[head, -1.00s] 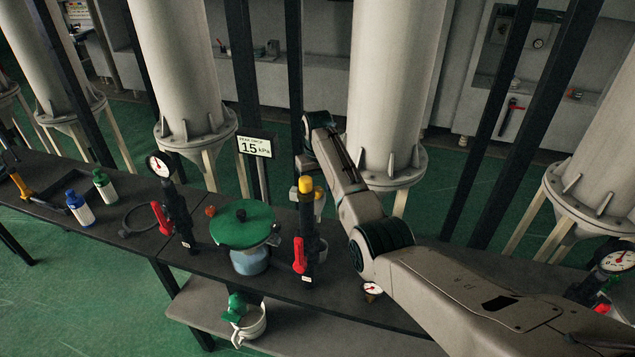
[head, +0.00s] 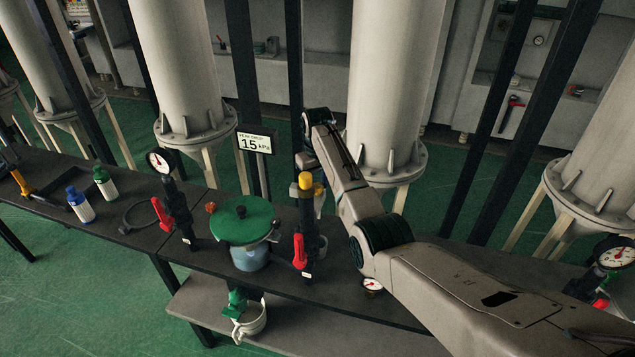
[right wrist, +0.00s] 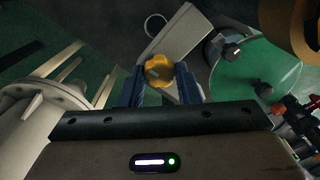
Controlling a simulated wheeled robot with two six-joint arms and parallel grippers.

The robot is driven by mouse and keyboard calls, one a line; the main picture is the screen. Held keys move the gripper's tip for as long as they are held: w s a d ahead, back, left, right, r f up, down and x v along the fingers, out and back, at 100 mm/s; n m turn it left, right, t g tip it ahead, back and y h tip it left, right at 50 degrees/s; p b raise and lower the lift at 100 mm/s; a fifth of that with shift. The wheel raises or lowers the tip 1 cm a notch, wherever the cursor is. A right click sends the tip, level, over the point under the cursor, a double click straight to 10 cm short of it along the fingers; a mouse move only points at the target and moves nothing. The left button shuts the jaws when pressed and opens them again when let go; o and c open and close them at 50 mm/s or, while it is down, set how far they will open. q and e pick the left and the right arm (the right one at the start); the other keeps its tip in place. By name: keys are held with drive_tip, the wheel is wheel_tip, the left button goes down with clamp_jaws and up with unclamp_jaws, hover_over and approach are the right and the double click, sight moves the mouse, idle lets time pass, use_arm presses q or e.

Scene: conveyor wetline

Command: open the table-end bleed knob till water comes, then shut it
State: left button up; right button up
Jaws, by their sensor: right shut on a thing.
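In the right wrist view a lobed yellow knob (right wrist: 159,70) sits between the blue fingers of my right gripper (right wrist: 161,78). The fingers are shut on it from both sides. A red lever (head: 299,251) is on this pipe. No running water shows in either view. My left gripper is out of view.
A green-lidded vessel (head: 243,220) stands left of the pipe, beside a second pipe with a gauge (head: 160,161) and red lever (head: 161,214). A display (head: 254,143) reads 15 kPa. A white bucket (head: 251,320) is on the lower shelf. Bottles stand farther left.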

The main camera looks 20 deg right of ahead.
drive_tip(key=n, duration=0.3)
drive_tip(key=shift+r, duration=0.1)
drive_tip(key=n, duration=0.6)
drive_tip(key=shift+n, duration=0.3)
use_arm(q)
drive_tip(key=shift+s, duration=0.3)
use_arm(e)
drive_tip(key=shift+n, duration=1.8)
drive_tip(key=o, duration=1)
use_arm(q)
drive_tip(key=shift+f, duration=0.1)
use_arm(e)
drive_tip(key=shift+r, duration=0.1)
